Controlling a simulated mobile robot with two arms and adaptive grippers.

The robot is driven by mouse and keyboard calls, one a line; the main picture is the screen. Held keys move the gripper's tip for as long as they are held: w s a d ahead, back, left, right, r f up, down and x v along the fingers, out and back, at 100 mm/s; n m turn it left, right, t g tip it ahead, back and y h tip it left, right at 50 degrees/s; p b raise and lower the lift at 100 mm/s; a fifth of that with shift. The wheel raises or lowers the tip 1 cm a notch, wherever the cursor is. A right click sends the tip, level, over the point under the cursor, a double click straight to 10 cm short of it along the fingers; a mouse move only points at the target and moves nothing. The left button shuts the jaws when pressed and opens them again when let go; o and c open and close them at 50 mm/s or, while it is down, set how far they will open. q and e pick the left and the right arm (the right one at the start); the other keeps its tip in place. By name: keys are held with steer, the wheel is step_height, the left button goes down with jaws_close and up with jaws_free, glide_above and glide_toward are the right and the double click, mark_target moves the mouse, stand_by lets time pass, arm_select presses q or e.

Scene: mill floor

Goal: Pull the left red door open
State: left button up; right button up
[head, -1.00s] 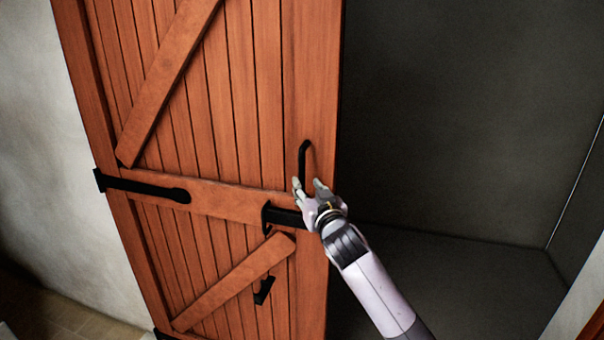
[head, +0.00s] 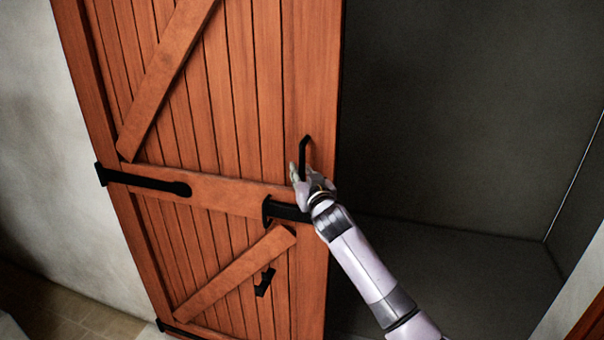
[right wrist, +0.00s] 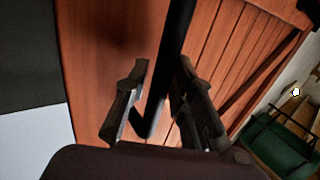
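The left red door (head: 225,110) is a plank door with diagonal braces and black strap hinges on its left side. Its right edge borders a dark opening. A black pull handle (head: 304,148) stands upright near that edge. My right gripper (head: 299,173) is at the handle's lower part and partly hides it. In the right wrist view, the handle (right wrist: 176,40) passes between the two fingers of my right gripper (right wrist: 162,68). The fingers are spread, with a gap between the left finger and the handle. My left gripper is not in view.
The dark recess (head: 450,130) right of the door is empty where it shows. A black latch bar (head: 287,211) sits just below my right gripper. A pale wall (head: 45,150) stands left of the door. A green chair (right wrist: 280,142) shows in the right wrist view.

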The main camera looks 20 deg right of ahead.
jaws_close()
steer(key=shift+f, duration=0.1)
stand_by(0.5)
